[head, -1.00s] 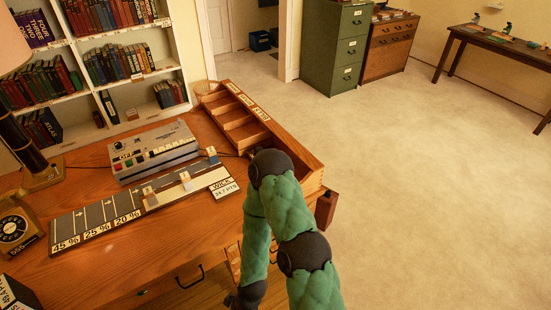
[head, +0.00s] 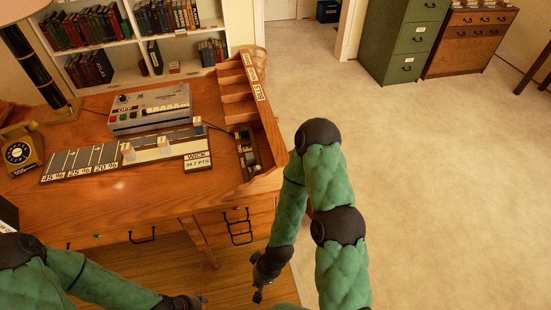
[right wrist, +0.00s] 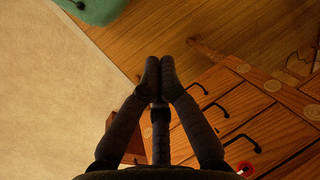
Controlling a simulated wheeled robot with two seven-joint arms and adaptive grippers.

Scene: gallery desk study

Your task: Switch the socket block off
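No thing in view is plainly the socket block. A grey box (head: 150,108) with coloured buttons and an "OFF" label stands on the desk; I cannot tell whether it is the block. The open side compartment (head: 243,133) of the desk holds small dark and pale items, too small to make out. My right gripper (head: 262,290) hangs low in front of the desk's drawers, apart from them. In the right wrist view its fingertips (right wrist: 160,62) meet with nothing between them. My left gripper (head: 196,303) is at the bottom edge, partly cut off.
The desk (head: 90,205) also carries a slider board (head: 110,155), an old telephone (head: 20,150) and a lamp. Drawers with dark handles (head: 240,228) are in its front. A red round thing (right wrist: 245,168) shows by the drawers. Carpet to the right is clear.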

